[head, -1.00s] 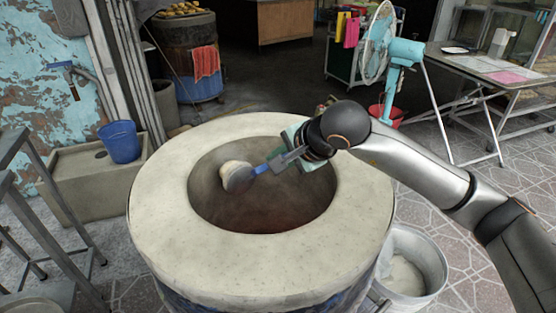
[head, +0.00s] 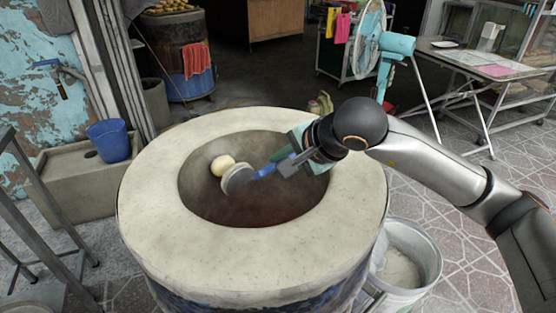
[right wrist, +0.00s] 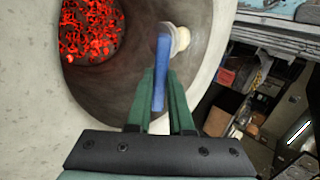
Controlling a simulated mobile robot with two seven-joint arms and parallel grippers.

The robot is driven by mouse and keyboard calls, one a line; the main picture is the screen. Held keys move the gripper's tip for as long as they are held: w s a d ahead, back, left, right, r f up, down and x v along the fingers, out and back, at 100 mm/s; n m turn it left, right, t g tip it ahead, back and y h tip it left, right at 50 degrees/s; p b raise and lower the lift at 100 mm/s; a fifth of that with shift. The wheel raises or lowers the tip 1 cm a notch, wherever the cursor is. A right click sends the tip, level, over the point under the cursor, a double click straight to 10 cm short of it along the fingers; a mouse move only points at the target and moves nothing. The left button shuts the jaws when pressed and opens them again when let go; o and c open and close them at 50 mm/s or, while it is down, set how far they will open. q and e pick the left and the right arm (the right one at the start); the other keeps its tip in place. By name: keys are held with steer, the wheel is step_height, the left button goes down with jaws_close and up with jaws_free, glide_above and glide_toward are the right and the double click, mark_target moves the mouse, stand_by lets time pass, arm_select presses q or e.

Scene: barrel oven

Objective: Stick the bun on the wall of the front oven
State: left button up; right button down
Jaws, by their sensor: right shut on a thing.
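The front oven (head: 150,200) is a round pale barrel with a wide open mouth. The bun (head: 222,165), round and cream-coloured, is at the upper left inner wall, just beyond a round grey pad (head: 238,180) with a blue handle (head: 266,171). I cannot tell whether bun and pad touch. My right gripper (head: 287,164) is shut on the blue handle, over the oven mouth. In the right wrist view the green fingers (right wrist: 160,88) grip the handle (right wrist: 162,75), and the bun (right wrist: 183,37) shows partly past the pad (right wrist: 168,36). My left gripper is out of view.
Red glowing coals (right wrist: 90,25) lie at the oven bottom. A metal bucket (head: 408,262) stands at the oven's right. A blue bucket (head: 109,140) sits on a stone trough at left. A second barrel oven (head: 178,60) with a red cloth stands behind.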

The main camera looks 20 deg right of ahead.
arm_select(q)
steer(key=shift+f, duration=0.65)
arm_select(e)
steer(key=shift+s+d+f, duration=0.1)
steer(key=shift+s+d, duration=0.05)
steer(key=shift+s, duration=0.1)
arm_select(q)
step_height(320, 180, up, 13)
steer(key=p, duration=1.2)
steer(key=shift+p, duration=0.4)
arm_select(e)
step_height(320, 180, up, 20)
steer(key=s, duration=0.2)
steer(key=shift+d, duration=0.35)
